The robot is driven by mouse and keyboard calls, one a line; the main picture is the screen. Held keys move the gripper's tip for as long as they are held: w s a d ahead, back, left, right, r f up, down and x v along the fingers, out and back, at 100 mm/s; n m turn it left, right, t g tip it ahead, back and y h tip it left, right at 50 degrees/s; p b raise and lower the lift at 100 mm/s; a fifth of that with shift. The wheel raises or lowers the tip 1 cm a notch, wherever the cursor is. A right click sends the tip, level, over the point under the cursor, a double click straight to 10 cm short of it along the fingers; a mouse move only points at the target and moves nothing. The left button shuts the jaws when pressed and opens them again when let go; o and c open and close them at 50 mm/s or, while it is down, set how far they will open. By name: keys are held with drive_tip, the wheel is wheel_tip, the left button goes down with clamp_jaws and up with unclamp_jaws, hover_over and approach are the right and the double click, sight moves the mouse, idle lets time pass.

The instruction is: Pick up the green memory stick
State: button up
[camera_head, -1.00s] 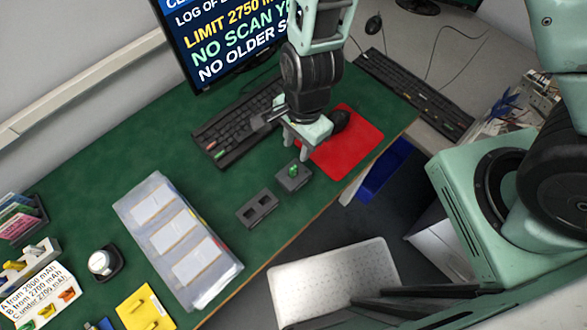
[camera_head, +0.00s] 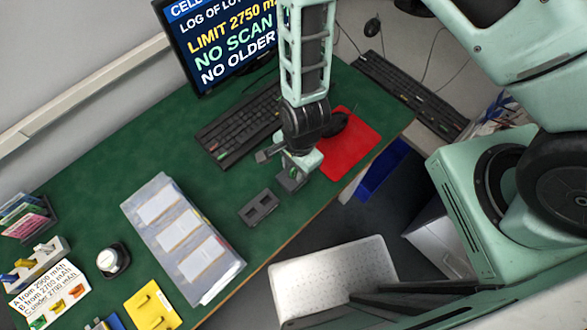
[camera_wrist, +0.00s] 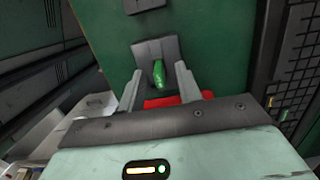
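The green memory stick (camera_wrist: 158,73) stands upright in a small dark grey holder (camera_wrist: 154,48), seen in the wrist view. My gripper (camera_wrist: 159,70) is open, with one finger on each side of the stick. I see gaps between the fingers and the stick, so it is not clamped. In the head view my gripper (camera_head: 292,174) is low over the holder (camera_head: 290,181) and mostly hides the stick.
A dark two-slot block (camera_head: 259,207) lies left of the holder. The red mouse mat (camera_head: 350,150) with a mouse, the keyboard (camera_head: 235,130) and the monitor (camera_head: 225,45) are nearby. The table's front edge is close.

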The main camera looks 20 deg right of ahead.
drive_tip(key=shift+f, duration=0.15)
clamp_jaws()
